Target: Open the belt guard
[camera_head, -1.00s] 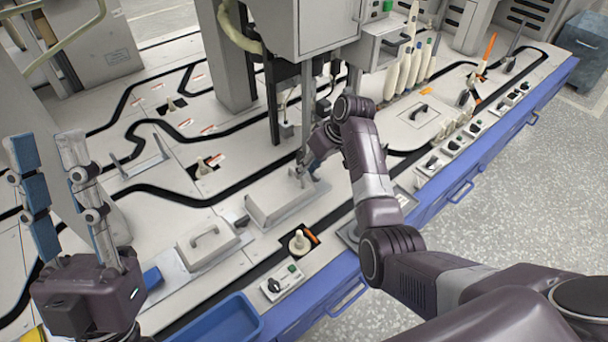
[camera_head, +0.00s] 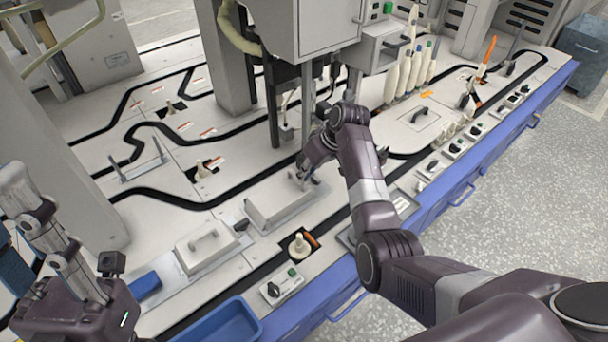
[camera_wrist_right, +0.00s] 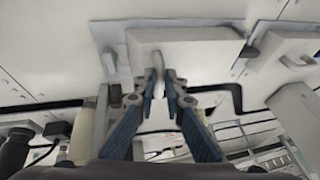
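The belt guard seems to be the long pale box-shaped cover (camera_head: 283,203) lying closed on the machine top; it also shows in the right wrist view (camera_wrist_right: 195,48). My right gripper (camera_head: 303,175) is at the cover's right end. In the right wrist view its blue-padded fingers (camera_wrist_right: 160,76) converge at the cover's near side, with a thin pale piece, apparently a handle, between the tips. How firmly they hold it is hard to see. My left gripper (camera_head: 22,235) is at the far left, fingers apart and empty, away from the cover.
A flat lid with a handle (camera_head: 206,246) lies left of the cover. A blue tray (camera_head: 225,325), a knob (camera_head: 299,244) and a switch box (camera_head: 283,285) are in front. A grey cabinet (camera_head: 310,25) stands behind the right arm. White bobbins (camera_head: 404,72) stand at the back.

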